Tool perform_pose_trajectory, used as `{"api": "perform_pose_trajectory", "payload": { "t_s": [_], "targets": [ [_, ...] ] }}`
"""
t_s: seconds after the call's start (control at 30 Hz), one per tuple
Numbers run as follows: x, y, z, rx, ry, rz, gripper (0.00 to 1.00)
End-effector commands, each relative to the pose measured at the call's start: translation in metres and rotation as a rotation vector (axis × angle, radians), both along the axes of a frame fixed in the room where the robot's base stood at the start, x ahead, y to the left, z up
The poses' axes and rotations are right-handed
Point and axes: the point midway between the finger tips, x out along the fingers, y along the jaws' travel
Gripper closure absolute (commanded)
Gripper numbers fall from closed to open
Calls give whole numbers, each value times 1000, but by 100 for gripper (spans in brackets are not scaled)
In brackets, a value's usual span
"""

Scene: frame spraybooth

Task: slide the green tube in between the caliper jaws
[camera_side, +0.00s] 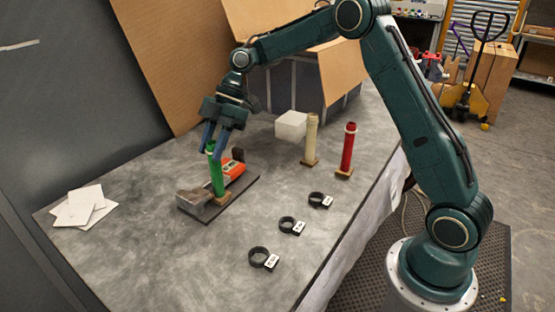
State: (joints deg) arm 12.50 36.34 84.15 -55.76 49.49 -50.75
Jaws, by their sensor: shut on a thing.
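My gripper (213,149) is shut on the upper part of the green tube (217,177), which stands nearly upright. A small tan square base (222,198) shows at the tube's lower end. The orange caliper (235,172) lies on a dark board (241,194), with its grey jaw end (193,198) toward the lower left. The tube is in front of the caliper's middle and hides part of it. From this single view I cannot tell whether the tube is between the jaws or touches the board.
A cream tube (311,139) and a red tube (348,148) stand to the right, near a white block (291,125). Three black rings with tags, one of them here (291,225), lie in front. White cards (80,206) lie at left. Cardboard panels (165,60) stand behind.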

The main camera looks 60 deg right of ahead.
Motion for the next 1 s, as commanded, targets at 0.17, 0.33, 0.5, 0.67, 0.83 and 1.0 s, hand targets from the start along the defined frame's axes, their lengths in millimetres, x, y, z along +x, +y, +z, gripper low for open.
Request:
{"api": "perform_pose_trajectory", "payload": {
  "t_s": [0.17, 0.33, 0.5, 0.67, 0.83, 1.0],
  "targets": [
    [4, 0, 0, 0, -1, 0, 100],
    [7, 0, 0, 0, -1, -1, 100],
    [10, 1, 0, 0, -1, 0, 100],
    [12, 1, 0, 0, -1, -1, 100],
    [15, 1, 0, 0, -1, 0, 100],
    [18, 1, 0, 0, -1, 1, 100]
  ]
}}
